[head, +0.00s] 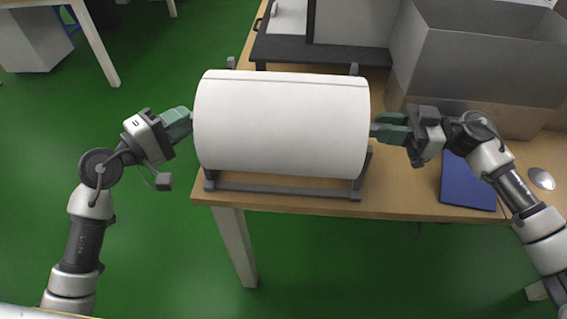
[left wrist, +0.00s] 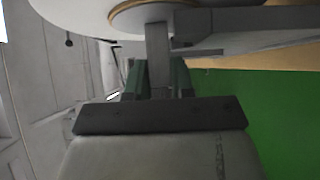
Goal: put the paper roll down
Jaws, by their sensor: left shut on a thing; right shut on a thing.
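The large white paper roll (head: 282,122) lies horizontal at the table's front left, over a dark grey stand (head: 285,190). Whether it rests on the stand or hangs just above it I cannot tell. My left gripper (head: 186,118) is at the roll's left end and my right gripper (head: 380,130) at its right end. In the left wrist view the green fingers of my left gripper (left wrist: 158,80) are closed around a grey bar (left wrist: 157,45) by the roll's end (left wrist: 95,12), where a brown core ring shows. The right gripper's grip point is mostly hidden by the roll.
The wooden table (head: 420,205) carries a large grey box (head: 480,65) behind the right gripper, a blue flat item (head: 467,187) and a black-based device (head: 320,52) at the back. Green floor (head: 130,200) lies open to the left.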

